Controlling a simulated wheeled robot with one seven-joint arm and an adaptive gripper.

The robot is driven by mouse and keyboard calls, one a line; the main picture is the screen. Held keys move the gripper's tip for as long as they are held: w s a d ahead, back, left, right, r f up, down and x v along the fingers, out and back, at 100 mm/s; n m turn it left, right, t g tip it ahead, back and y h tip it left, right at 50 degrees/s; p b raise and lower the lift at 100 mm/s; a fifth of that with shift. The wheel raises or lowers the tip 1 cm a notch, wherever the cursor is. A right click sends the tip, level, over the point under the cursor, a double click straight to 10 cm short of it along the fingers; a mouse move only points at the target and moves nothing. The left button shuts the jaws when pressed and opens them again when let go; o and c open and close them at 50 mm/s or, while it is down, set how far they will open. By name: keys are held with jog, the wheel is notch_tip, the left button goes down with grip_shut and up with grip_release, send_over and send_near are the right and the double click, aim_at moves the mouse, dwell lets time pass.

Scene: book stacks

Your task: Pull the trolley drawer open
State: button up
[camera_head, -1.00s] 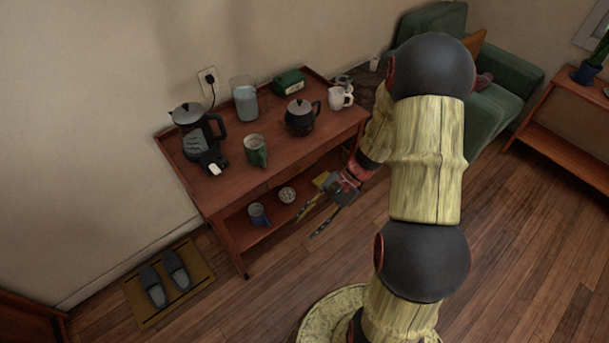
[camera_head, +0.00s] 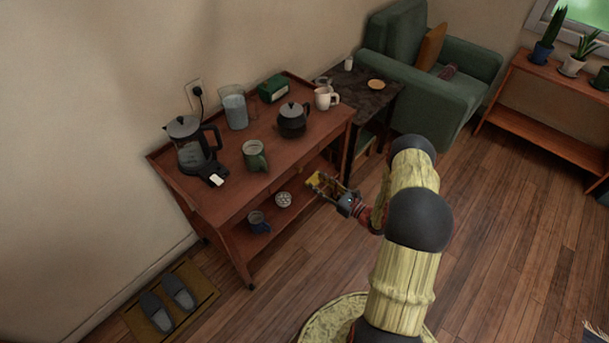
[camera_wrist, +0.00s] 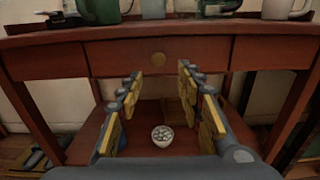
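The wooden trolley (camera_head: 225,201) stands against the wall in the head view.
A coffee maker (camera_head: 191,148), green mug (camera_head: 255,156), dark teapot (camera_head: 292,120) and glass jug (camera_head: 235,112) stand on top. The lower shelf holds a blue mug (camera_head: 258,222) and a bowl (camera_head: 283,200). A dark side table (camera_head: 372,92) and green armchair (camera_head: 408,40) stand right. Floor in front is clear.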

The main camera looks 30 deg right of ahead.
aim_at(301, 171)
jog(key=b+x, duration=0.2)
jog(key=x, duration=0.5)
jog(key=shift+w+a, duration=0.2)
jog(key=shift+w, duration=0.1)
jog(key=c, duration=0.3)
grip_shut()
dwell(0.4)
